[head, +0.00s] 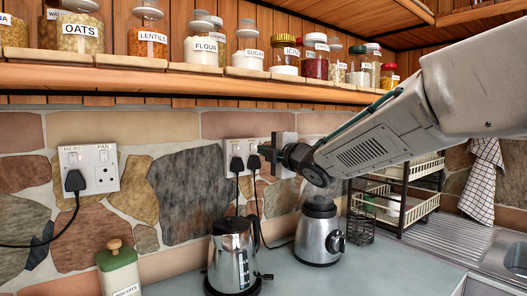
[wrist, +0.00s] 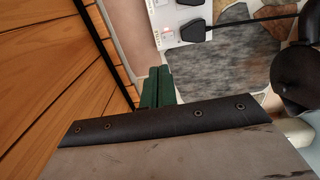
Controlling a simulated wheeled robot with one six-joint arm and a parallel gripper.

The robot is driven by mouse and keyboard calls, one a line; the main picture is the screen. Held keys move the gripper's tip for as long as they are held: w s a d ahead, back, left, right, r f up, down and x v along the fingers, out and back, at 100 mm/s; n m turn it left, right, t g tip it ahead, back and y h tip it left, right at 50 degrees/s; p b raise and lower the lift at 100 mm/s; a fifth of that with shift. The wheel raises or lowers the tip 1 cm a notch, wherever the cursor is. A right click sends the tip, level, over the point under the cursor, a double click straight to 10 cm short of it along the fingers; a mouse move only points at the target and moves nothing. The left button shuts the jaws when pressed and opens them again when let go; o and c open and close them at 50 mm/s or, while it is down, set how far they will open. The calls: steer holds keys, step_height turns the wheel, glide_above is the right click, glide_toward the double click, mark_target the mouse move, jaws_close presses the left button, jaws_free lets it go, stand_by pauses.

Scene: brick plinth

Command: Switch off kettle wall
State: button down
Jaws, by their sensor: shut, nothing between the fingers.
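A white double socket (head: 229,148) with two black plugs is on the stone wall above the steel kettle (head: 232,255). The kettle's switch is not readable in the head view. My gripper (head: 264,152) is in front of the socket's right part and hides some of it. In the wrist view the socket plate (wrist: 177,14) shows at the top, with black plugs and a reddish switch (wrist: 168,33); its labels are too small to read. My gripper's green fingers (wrist: 157,86) are shut and empty, pointing toward the wall below the plate in that picture. Contact cannot be told.
Another socket (head: 89,169), labelled MICRO and PAN, holds one plug at left. A blender (head: 320,235) stands right of the kettle on the counter. A wooden shelf (head: 200,78) with labelled jars runs above. A dish rack (head: 405,205) stands at right.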

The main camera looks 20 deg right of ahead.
mark_target(235, 147)
step_height(235, 147, down, 3)
steer(key=shift+d+r+t, duration=0.1)
steer(key=shift+t, duration=0.4)
steer(key=x, duration=1.4)
steer(key=shift+r, duration=0.1)
steer(key=shift+s, duration=0.1)
steer(key=shift+a, duration=0.2)
